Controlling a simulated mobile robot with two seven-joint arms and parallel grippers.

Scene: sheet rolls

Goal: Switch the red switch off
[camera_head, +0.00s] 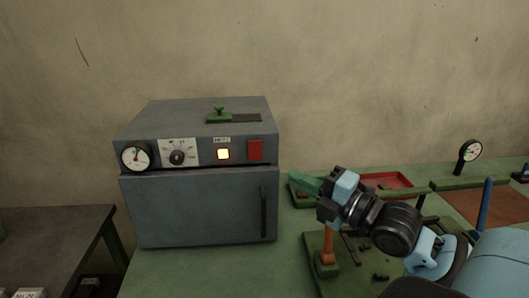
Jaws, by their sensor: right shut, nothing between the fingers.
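The red switch (255,150) is on the right end of the upper front panel of a grey metal box (195,208). I cannot tell the switch's tilt at this size. My right gripper (318,191) is shut and empty, to the right of the box and lower than the switch. It points left and is apart from the switch. My left gripper is not in view.
The box also has a dial gauge (136,156), a black knob (177,157), a door handle (264,211) and a green fitting on top (219,114). It stands on a green bench (200,275). A red tray (388,181) and another gauge (470,151) are at right.

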